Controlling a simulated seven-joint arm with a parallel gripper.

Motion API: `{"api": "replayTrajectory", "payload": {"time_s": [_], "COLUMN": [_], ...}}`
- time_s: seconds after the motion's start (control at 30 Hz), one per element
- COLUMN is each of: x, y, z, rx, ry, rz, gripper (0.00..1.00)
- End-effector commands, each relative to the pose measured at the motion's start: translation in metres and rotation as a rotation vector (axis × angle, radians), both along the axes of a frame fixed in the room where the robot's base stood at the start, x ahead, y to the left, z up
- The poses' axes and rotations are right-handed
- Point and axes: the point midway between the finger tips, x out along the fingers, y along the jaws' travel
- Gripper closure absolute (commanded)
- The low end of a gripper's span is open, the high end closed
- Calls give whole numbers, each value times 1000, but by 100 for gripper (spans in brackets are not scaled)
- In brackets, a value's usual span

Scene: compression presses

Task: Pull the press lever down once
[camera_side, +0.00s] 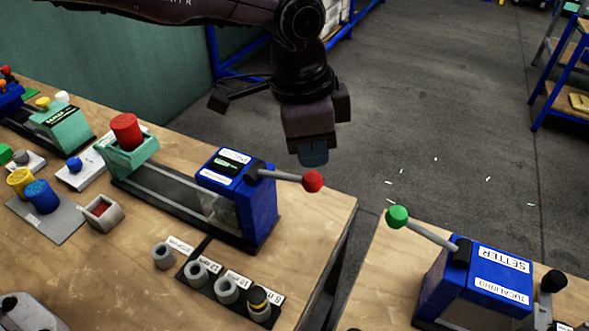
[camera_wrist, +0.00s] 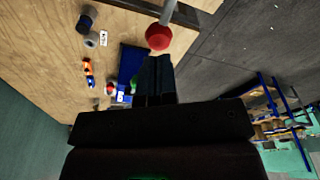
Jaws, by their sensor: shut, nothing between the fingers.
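The press (camera_side: 240,195) is a blue box on the left wooden table, with a lever that ends in a red ball knob (camera_side: 312,181). The lever sticks out to the right, close to level. My gripper (camera_side: 313,158) is shut and empty, with its fingertips just above the red knob in the side view. In the wrist view the red knob (camera_wrist: 158,37) sits just beyond the tips of my gripper (camera_wrist: 157,62). I cannot tell whether the fingertips touch the knob.
A second blue press (camera_side: 480,285) with a green-knobbed lever (camera_side: 397,217) stands on the right table. A green block with a red cylinder (camera_side: 126,131) is on the left table. Grey cylinders (camera_side: 196,272) stand in front of the press. A gap separates the tables.

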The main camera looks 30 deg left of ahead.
Motion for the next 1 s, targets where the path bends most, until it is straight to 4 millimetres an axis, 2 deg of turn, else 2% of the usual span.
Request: {"api": "replayTrajectory", "payload": {"time_s": [0.47, 1.0], "x": [0, 0], "y": [0, 0], "z": [-1, -17], "rx": [0, 0], "ry": [0, 1], "rz": [0, 0], "gripper": [100, 100]}}
